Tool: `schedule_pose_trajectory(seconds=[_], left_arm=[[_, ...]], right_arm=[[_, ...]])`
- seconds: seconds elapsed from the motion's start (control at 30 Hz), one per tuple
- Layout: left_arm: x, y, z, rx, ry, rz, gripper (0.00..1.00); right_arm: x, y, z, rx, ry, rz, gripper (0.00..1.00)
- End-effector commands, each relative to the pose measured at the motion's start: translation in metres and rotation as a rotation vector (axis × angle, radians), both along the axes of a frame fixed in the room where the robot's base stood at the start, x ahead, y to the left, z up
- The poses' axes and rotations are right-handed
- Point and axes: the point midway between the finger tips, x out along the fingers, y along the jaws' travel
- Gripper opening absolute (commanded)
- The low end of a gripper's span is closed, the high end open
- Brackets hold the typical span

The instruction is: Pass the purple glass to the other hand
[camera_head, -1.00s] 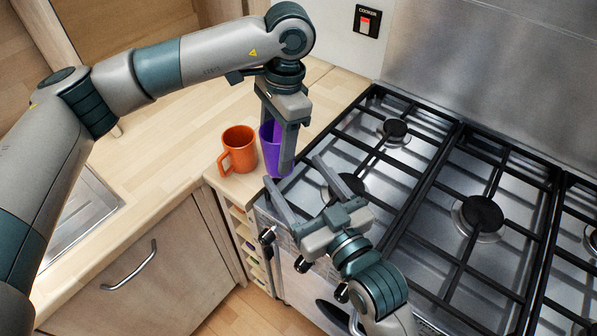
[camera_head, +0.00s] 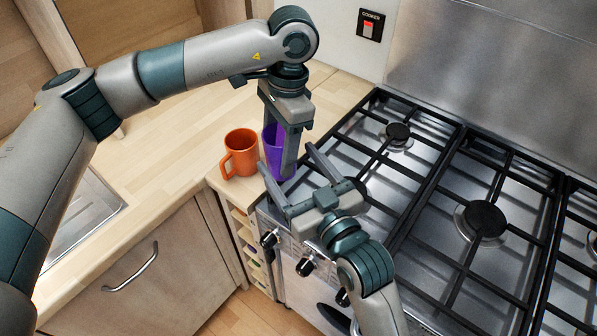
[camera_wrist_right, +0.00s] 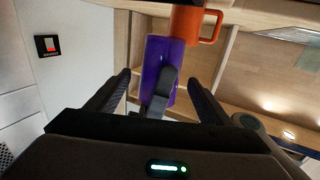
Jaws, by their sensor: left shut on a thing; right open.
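The purple glass (camera_head: 271,150) is upright at the counter's edge beside the cooker, partly hidden by my left gripper's finger. My left gripper (camera_head: 286,160) comes down from above and is shut on it. My right gripper (camera_head: 290,178) is open, its two fingers pointing up towards the glass, with the glass near the gap between them. In the right wrist view the purple glass (camera_wrist_right: 160,68) shows between the open fingers of my right gripper (camera_wrist_right: 158,85), beyond their tips, with a dark left finger across it. I cannot tell whether the right fingers touch it.
An orange mug (camera_head: 240,153) stands on the wooden counter (camera_head: 165,140) just left of the glass; it also shows in the right wrist view (camera_wrist_right: 187,22). The cooker's black grates (camera_head: 420,165) lie to the right. The counter behind the mug is clear.

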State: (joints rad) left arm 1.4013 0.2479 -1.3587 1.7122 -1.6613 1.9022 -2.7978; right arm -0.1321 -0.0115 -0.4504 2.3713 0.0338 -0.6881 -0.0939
Motion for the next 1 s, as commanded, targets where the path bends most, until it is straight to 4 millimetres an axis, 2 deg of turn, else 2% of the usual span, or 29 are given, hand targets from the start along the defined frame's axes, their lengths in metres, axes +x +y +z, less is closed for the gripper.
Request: schedule_pose_trajectory(seconds=[0.3,0.5,0.7,0.97,1.0], left_arm=[[0.000,0.000,0.000,0.000,0.000,0.000,0.25],[0.000,0.000,0.000,0.000,0.000,0.000,0.25],[0.000,0.000,0.000,0.000,0.000,0.000,0.25],[0.000,0.000,0.000,0.000,0.000,0.000,0.25],[0.000,0.000,0.000,0.000,0.000,0.000,0.25]], right_arm=[[0.046,0.023,0.001,0.000,-0.001,0.000,0.74],[0.066,0.033,0.000,0.000,-0.001,0.000,0.74],[0.074,0.038,0.000,0.001,0.000,0.000,0.74],[0.075,0.038,0.000,0.000,0.000,0.000,0.74],[0.075,0.038,0.000,0.000,0.000,0.000,0.71]])
